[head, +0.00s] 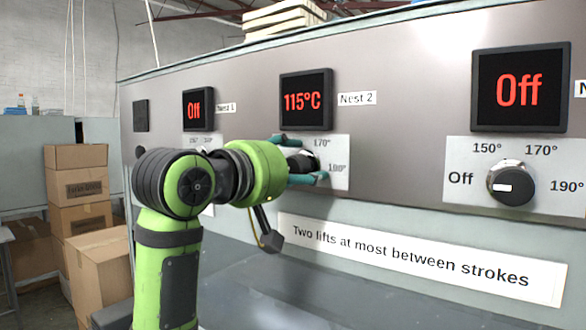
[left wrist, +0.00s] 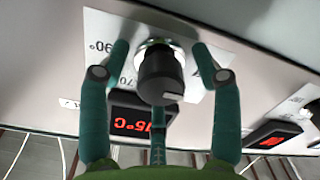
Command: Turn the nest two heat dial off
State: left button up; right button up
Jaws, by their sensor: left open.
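The nest two heat dial (head: 301,162) is a round dark knob on a white scale plate (head: 338,178), partly hidden by my left gripper in the head view. The display (head: 306,98) above it, labelled Nest 2, reads 115°C. My left gripper (head: 305,160) is at the dial, with its teal fingers above and below it. In the left wrist view, the dial (left wrist: 160,78) stands between the spread fingers, with gaps visible on both sides. A light pointer mark shows on its edge. My right gripper is not in view.
A third dial (head: 511,183) on the right points toward Off, under a display (head: 520,90) reading Off. The Nest 1 display (head: 198,109) also reads Off. A notice (head: 420,259) sits below the dials. Cardboard boxes (head: 80,189) stand at the left.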

pick_arm(q)
jog(key=v, duration=1.2)
